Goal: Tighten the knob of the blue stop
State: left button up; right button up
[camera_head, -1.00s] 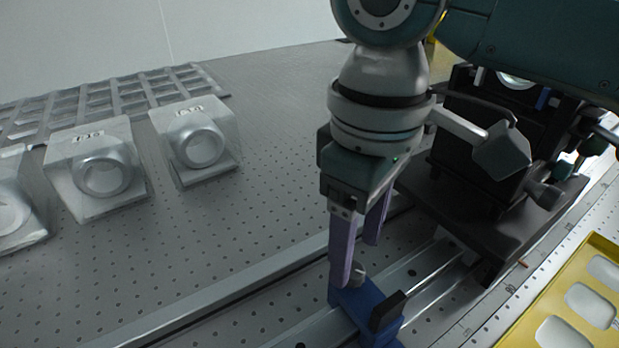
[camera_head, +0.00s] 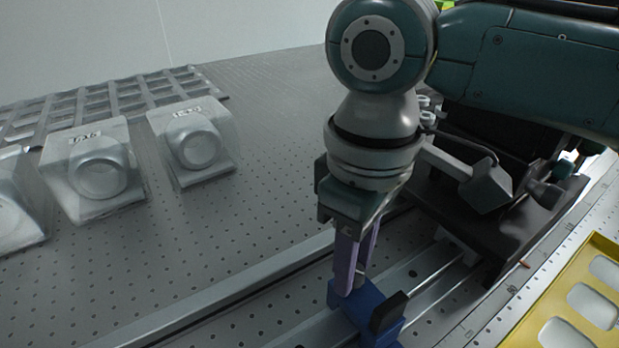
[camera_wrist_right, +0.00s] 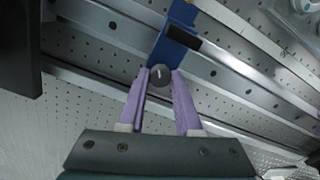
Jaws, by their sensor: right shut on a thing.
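The blue stop (camera_head: 366,312) sits on the metal rail at the bottom of the head view, with a black block on its right part. It also shows at the top of the right wrist view (camera_wrist_right: 174,50). My right gripper also shows in the head view (camera_head: 352,285), pointing down at the stop's far end, shut on the knob. In the head view the fingers mostly hide the knob. My left gripper is not in view.
A dark carriage (camera_head: 490,225) stands on the rail (camera_head: 300,262) right of my gripper. A yellow tray (camera_head: 530,325) with white insets is at the lower right. Clear boxes with round parts (camera_head: 100,175) and a grey grid rack (camera_head: 120,98) stand at left. The perforated table between is clear.

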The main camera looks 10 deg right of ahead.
grip_shut()
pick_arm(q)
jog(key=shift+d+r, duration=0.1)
